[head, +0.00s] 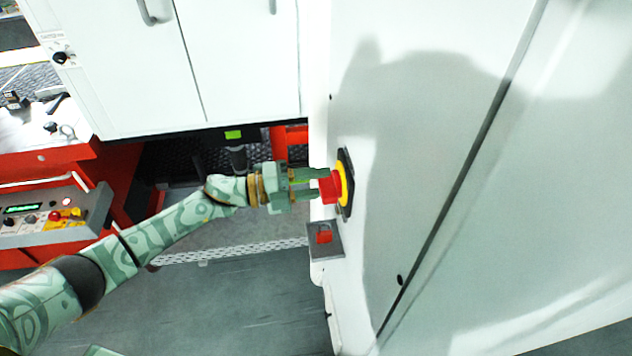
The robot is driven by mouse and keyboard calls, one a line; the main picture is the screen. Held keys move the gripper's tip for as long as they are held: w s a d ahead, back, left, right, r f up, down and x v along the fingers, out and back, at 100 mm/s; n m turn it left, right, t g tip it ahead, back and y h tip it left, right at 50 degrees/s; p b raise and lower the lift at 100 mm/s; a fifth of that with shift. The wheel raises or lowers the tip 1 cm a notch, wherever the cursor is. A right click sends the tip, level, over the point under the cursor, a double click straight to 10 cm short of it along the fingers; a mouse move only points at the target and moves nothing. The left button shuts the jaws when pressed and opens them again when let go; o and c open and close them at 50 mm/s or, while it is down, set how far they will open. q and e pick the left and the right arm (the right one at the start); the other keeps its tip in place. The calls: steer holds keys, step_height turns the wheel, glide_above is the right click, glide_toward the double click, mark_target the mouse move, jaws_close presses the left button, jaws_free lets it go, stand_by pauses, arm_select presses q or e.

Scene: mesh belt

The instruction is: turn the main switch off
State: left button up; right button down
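The main switch is a red knob (327,188) on a yellow ring (346,185) with a black backing plate, on the side of the white cabinet (440,150). My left gripper (322,183) reaches it from the left. Its two green fingers are apart, one above the other, with their tips at the knob. The upper finger overlaps the knob's top edge; the lower tip meets its left side. I cannot tell whether they press on the knob. My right gripper is not in view.
A grey box with a red button (324,234) sits just below the switch. White cabinet doors (130,60) stand behind my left arm. A control panel (42,216) with knobs and a red button is at the far left. The grey floor (230,310) below is clear.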

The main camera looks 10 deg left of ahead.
arm_select(q)
steer(key=b+v, duration=0.2)
steer(key=v, duration=1.4)
steer(key=shift+a+b, duration=0.2)
steer(key=shift+b, duration=0.2)
